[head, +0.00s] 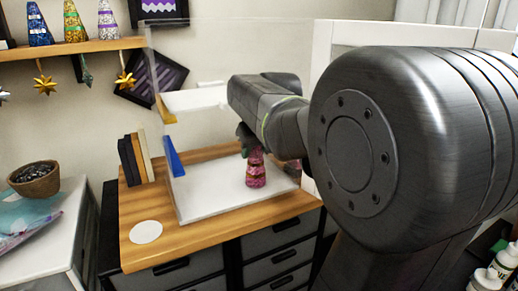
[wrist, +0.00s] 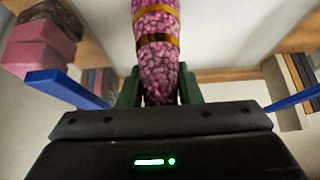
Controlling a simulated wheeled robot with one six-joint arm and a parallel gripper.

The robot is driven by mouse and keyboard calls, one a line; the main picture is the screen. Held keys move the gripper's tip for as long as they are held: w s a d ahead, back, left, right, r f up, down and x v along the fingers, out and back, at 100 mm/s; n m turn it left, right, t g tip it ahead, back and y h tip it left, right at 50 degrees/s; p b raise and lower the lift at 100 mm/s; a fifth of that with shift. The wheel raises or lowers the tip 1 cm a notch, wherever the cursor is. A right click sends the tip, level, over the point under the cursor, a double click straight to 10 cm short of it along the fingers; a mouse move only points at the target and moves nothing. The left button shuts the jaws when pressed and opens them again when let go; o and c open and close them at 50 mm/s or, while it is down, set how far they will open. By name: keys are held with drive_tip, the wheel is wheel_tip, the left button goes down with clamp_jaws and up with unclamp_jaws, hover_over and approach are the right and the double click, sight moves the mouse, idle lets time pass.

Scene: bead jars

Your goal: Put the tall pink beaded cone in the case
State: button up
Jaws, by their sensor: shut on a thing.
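The tall pink beaded cone (head: 256,170) has gold bands and stands upright, low over or on the white floor of the case (head: 215,203). I cannot tell whether its base touches that floor. The case has clear walls and an upper white shelf (head: 190,100). My gripper (head: 248,143) reaches into the case and is shut on the upper part of the cone. In the wrist view the cone (wrist: 157,40) sits between the green fingers of my gripper (wrist: 160,92). The cone's top is hidden by the gripper in the head view.
The case stands on a wooden-topped cabinet (head: 140,204) with a white disc (head: 146,232) in front. Books (head: 135,160) stand left of the case. Blue pieces (head: 174,157) are at its left edge. A wall shelf (head: 75,48) holds other beaded cones. A bowl (head: 35,179) sits at left.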

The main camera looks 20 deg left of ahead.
drive_tip(key=o, duration=1)
drive_tip(key=shift+f, duration=0.1)
drive_tip(key=s+d+r+b, duration=0.2)
drive_tip(key=s+d, duration=0.6)
drive_tip(key=d, duration=0.2)
drive_tip(key=shift+s+d+r, duration=0.3)
drive_tip(key=shift+s+r, duration=0.1)
